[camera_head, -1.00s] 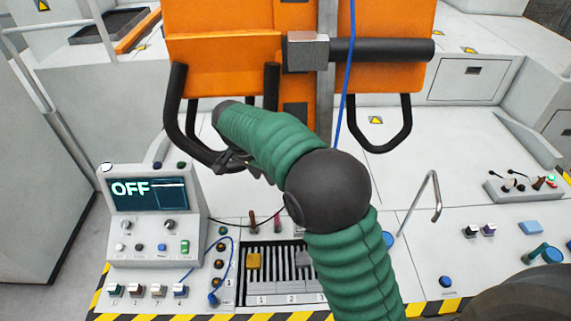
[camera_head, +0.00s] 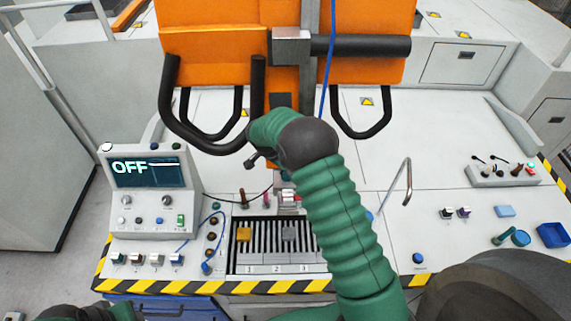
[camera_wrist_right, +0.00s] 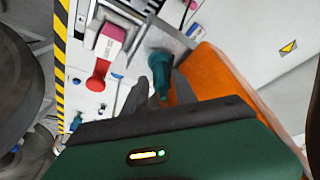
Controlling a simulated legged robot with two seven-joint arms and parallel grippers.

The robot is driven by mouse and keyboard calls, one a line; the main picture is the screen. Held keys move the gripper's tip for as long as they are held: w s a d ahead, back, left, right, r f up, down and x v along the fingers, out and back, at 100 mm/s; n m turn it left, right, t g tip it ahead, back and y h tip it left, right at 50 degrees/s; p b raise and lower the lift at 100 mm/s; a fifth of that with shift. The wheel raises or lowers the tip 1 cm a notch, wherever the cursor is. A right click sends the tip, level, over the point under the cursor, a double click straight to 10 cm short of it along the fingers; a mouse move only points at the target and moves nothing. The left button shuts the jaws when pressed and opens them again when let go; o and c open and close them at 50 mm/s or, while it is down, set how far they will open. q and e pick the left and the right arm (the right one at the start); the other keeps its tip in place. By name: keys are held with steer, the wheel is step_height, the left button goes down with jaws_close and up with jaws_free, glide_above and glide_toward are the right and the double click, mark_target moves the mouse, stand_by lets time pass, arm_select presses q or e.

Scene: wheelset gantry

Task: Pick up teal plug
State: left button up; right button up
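The teal plug (camera_wrist_right: 158,72) stands in the right wrist view beside a grey metal block, its narrower end toward my gripper. My right gripper (camera_wrist_right: 160,90) has its dark fingers on either side of the plug's narrow end, with a gap visible; contact cannot be told. In the head view my green right arm reaches across the console, and its wrist hides the fingers and most of the plug. My left gripper is not in view; only a bit of my left arm shows at the lower left.
The OFF display console (camera_head: 148,190) stands left. Black handles under the orange frame (camera_head: 212,60) hang close to my right wrist.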

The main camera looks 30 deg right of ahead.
steer(key=shift+d+f, duration=0.45)
steer(key=shift+w+d+f, duration=0.2)
steer(key=shift+d+f, duration=0.2)
steer(key=shift+f, duration=0.05)
steer(key=shift+c, duration=0.9)
steer(key=shift+w+a, duration=0.15)
steer(key=shift+a, duration=0.2)
jaws_close()
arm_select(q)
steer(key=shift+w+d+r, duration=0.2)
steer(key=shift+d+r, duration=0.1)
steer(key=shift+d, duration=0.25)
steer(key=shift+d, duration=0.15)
arm_select(e)
steer(key=shift+d+r, duration=0.1)
steer(key=shift+d, duration=0.05)
